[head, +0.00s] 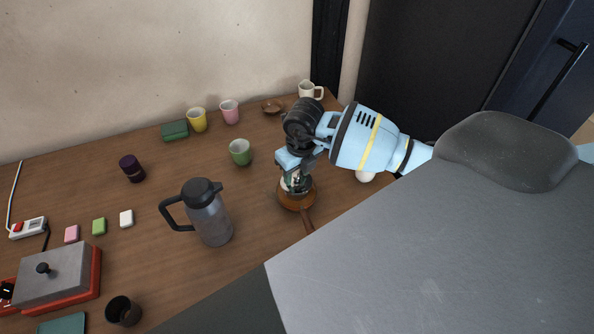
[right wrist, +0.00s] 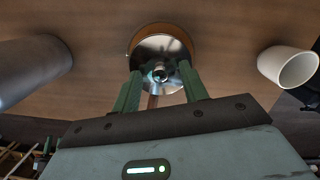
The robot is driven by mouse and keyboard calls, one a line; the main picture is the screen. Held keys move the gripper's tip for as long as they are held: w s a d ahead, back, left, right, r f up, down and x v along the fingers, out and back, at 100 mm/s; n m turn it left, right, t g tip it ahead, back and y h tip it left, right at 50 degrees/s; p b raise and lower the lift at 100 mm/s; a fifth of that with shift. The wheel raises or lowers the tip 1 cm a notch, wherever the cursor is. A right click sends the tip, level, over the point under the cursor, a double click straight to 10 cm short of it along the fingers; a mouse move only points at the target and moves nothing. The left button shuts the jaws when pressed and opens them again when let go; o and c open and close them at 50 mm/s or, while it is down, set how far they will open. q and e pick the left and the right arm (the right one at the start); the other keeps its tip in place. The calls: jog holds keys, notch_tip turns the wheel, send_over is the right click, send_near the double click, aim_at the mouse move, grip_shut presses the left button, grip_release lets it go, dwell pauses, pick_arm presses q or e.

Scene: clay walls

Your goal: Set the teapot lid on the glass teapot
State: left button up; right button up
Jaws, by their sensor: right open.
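A round amber-brown vessel with a brown side handle, seemingly the glass teapot (head: 295,204), stands on the wooden table, partly hidden by my right gripper. In the right wrist view its amber rim (right wrist: 133,43) shows around a shiny round lid (right wrist: 150,48) with a small knob. The lid lies over the vessel; I cannot tell whether it sits fully down. My right gripper (head: 297,183) points down over it. Its green fingers (right wrist: 160,88) are open, one on each side of the knob, with a gap visible. My left gripper is not in view.
A grey jug (head: 211,222) with a black handle stands to the left. A white cup (right wrist: 270,66) stands close on the right. Green (head: 240,152), yellow (head: 197,120) and pink (head: 229,112) cups stand farther back. A red-based appliance (head: 62,274) is at the left.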

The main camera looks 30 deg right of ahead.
aim_at(299, 183)
notch_tip(299, 183, up, 8)
jog(key=s, duration=0.1)
dwell(0.4)
jog(key=shift+f, duration=0.15)
dwell(0.5)
